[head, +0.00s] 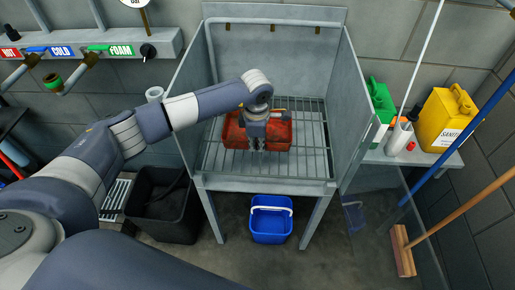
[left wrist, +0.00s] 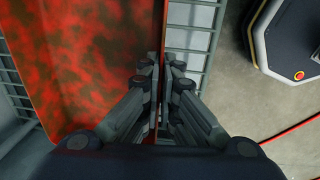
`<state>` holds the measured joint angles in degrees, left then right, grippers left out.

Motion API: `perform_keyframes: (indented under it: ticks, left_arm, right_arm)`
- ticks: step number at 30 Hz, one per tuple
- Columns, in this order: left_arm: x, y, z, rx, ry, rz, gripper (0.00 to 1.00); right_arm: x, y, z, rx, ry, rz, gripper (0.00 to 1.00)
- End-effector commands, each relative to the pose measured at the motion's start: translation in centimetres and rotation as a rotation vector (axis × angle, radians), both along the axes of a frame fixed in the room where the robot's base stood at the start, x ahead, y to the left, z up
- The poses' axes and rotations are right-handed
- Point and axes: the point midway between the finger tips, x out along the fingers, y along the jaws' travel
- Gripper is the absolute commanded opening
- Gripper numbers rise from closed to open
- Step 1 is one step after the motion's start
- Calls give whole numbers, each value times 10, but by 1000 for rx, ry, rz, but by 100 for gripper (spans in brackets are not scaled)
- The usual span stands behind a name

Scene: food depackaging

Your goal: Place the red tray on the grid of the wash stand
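The red tray (head: 234,136) is inside the wash stand (head: 264,185), over its metal grid (head: 313,150), towards the left and middle. It looks level; I cannot tell for sure whether it touches the bars. My left gripper (head: 257,148) is at the tray's near side, pointing down. In the left wrist view my left gripper (left wrist: 164,68) has its fingers on both sides of the tray wall, shut on it. That view also shows the blotchy dark-red inside of the tray (left wrist: 90,60) and grid bars (left wrist: 190,40) beyond the wall. My right gripper is not in view.
The stand has walls at its back and sides, with an open front. A blue bucket (head: 271,219) is underneath and a black bin (head: 162,205) stands left. Green (head: 381,101) and yellow (head: 447,118) canisters are on a right shelf. A broom (head: 403,250) leans at the right.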

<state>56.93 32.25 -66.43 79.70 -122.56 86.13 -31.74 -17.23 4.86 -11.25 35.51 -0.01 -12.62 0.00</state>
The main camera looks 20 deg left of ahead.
Motion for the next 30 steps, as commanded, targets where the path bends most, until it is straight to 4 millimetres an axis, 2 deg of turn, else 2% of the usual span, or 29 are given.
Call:
perform_keyframes:
  ticks: [7,17,21,30]
  left_arm:
    - [-1,0,-32,0,2,-1,0]
    - [0,0,-37,1,0,-2,0]
    - [-1,0,-36,1,1,-2,25]
    - [-1,0,-36,1,1,-2,25]
  right_arm:
    - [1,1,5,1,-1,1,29]
    - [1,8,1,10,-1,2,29]
    - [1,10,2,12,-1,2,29]
    - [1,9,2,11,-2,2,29]
